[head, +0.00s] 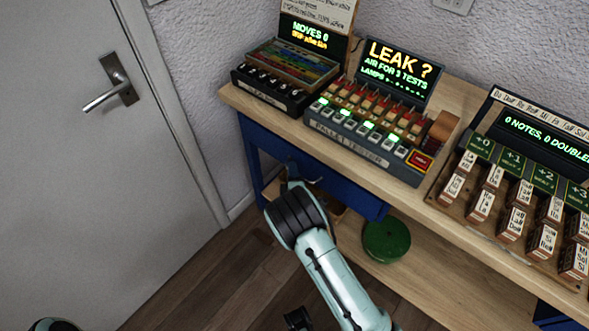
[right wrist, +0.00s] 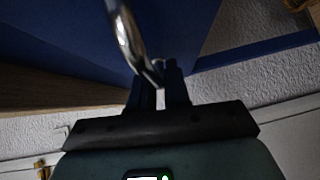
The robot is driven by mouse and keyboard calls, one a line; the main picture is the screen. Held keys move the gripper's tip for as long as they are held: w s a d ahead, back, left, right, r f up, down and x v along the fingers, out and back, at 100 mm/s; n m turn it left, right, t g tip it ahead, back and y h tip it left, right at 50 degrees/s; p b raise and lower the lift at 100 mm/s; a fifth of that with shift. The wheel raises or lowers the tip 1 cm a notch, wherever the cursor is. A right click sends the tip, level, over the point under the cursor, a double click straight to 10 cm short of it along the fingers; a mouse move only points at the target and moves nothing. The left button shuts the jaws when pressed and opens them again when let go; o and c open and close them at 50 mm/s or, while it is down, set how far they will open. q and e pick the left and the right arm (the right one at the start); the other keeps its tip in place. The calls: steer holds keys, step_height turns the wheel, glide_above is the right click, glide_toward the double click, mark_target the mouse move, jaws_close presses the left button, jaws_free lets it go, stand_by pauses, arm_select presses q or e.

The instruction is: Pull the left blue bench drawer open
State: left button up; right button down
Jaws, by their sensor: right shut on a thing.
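The left blue bench drawer (head: 345,196) is under the left part of the wooden bench top. The head view does not clearly show whether it stands out from the bench. Its curved metal handle (right wrist: 122,32) is large in the right wrist view, in front of a blue surface. My right gripper (head: 293,178) is at the drawer's front in the head view, partly hidden by my wrist. In the right wrist view its fingers (right wrist: 160,88) are shut on the lower end of the handle. My left gripper is out of view.
A pallet tester (head: 350,143), a box of coloured strips (head: 292,70) and a board with labelled blocks (head: 508,212) stand on the bench top. A round green object (head: 387,241) is on the lower shelf. A grey door (head: 85,170) is at left, with open wooden floor before it.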

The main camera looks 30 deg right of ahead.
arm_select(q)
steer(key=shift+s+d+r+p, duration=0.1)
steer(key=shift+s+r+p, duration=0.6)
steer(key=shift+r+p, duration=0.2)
arm_select(e)
steer(key=s+a, duration=0.4)
steer(key=a, duration=0.7)
steer(key=s+a, duration=0.5)
steer(key=a, duration=0.6)
steer(key=s+a, duration=0.5)
steer(key=a, duration=0.6)
steer(key=shift+a, duration=0.4)
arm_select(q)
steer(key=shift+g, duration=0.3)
arm_select(e)
steer(key=c, duration=1.2)
jaws_free()
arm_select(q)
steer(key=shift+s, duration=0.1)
